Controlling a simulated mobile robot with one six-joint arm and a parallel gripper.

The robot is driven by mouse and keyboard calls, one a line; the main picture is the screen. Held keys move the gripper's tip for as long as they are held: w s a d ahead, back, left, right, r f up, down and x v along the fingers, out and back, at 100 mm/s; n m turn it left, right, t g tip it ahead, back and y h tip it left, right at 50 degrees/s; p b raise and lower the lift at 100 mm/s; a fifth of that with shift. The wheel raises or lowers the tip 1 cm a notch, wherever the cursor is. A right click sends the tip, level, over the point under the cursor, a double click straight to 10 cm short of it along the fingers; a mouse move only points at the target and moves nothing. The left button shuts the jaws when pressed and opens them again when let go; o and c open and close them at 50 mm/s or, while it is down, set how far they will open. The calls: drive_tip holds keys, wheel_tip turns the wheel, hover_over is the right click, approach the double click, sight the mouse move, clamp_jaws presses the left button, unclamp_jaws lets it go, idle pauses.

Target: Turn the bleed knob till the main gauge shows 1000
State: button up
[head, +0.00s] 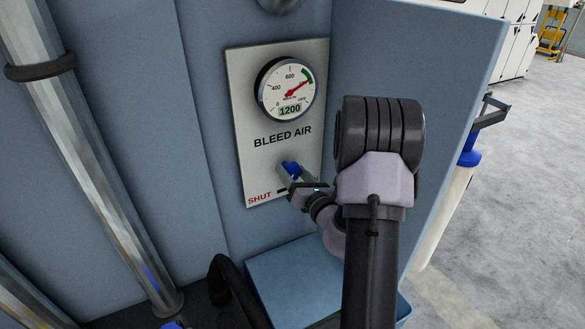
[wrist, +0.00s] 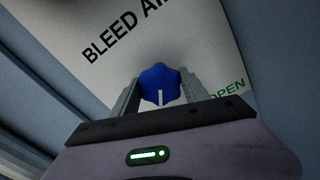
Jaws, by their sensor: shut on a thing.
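The bleed knob is blue (head: 291,168) and sits on a pale panel (head: 242,120) marked BLEED AIR, with SHUT in red at the lower left. My gripper (head: 298,177) is shut on the knob. In the wrist view the blue knob (wrist: 161,84) lies between the two grey fingers, with a white mark on it; a green OPEN label shows to its right. The main gauge (head: 287,88) is round, above the lettering. Its digital window reads 1200, and its red needle points to the upper right, by the green band. My fingers partly hide the knob in the head view.
A metal pipe (head: 88,150) with a dark collar runs down the left. A blue cabinet wall (head: 440,60) stands right of the panel, and a blue ledge (head: 290,275) lies below it. A black hose (head: 232,285) curves at the bottom. Open grey floor (head: 530,190) is at right.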

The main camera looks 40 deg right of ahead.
drive_tip(key=m+p, duration=0.3)
drive_tip(key=m, duration=0.1)
drive_tip(key=shift+r+m, duration=0.1)
drive_tip(key=shift+m, duration=0.2)
drive_tip(key=m+p, duration=0.3)
drive_tip(key=shift+m, duration=0.4)
drive_tip(key=m+p, duration=0.3)
drive_tip(key=m, duration=0.1)
drive_tip(key=m+p, duration=0.2)
drive_tip(key=m, duration=0.2)
drive_tip(key=shift+p, duration=0.3)
drive_tip(key=m+p, duration=0.2)
drive_tip(key=m, duration=0.3)
drive_tip(key=shift+p, duration=0.4)
drive_tip(key=shift+f+m+p, duration=0.15)
drive_tip(key=shift+m+p, duration=0.25)
drive_tip(key=shift+m, duration=0.8)
drive_tip(key=shift+f+m+p, duration=0.1)
drive_tip(key=shift+m+p, duration=0.25)
drive_tip(key=shift+m, duration=0.85)
